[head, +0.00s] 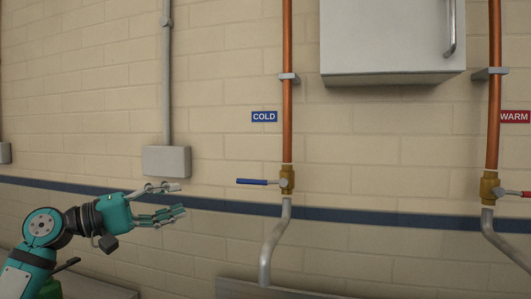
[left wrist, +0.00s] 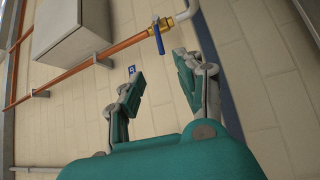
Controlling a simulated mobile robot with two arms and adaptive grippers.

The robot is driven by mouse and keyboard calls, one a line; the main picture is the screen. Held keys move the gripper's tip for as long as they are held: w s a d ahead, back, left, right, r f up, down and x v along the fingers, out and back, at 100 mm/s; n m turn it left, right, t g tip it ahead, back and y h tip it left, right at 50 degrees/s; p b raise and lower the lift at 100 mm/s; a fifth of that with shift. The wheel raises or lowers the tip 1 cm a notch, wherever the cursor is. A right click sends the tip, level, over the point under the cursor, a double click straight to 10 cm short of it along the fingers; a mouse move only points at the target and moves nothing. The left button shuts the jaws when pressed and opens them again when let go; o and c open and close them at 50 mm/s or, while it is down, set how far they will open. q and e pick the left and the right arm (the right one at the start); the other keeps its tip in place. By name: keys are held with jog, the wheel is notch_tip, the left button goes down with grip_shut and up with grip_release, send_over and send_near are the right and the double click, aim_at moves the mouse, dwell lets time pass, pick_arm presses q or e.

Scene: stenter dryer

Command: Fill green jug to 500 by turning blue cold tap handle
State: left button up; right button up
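The blue cold tap handle (head: 252,182) points left, level, from a brass valve (head: 287,180) on the copper pipe under the COLD sign (head: 264,117). My left gripper (head: 183,198) is open and empty, left of the handle and apart from it. In the left wrist view the handle (left wrist: 158,39) shows beyond the open fingers. A grey spout (head: 272,246) runs down from the valve. A green shape (head: 50,288) shows at the lower left, mostly hidden by my left arm; I cannot tell whether it is the jug. My right gripper is out of view.
A warm tap valve (head: 489,188) with a red handle (head: 525,193) is at the right. A white cabinet (head: 393,38) hangs above. A grey box (head: 166,161) with a conduit is on the wall behind my gripper. A grey edge (head: 268,289) runs below the spout.

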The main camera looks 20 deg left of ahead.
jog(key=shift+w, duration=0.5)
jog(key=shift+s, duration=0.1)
pick_arm(q)
jog(key=p, duration=0.7)
send_near(243, 183)
jog(key=shift+x, duration=1.35)
jog(key=shift+p+x, duration=1.4)
jog(key=shift+x, duration=1.55)
jog(key=shift+p+x, duration=0.55)
jog(key=shift+x, duration=0.85)
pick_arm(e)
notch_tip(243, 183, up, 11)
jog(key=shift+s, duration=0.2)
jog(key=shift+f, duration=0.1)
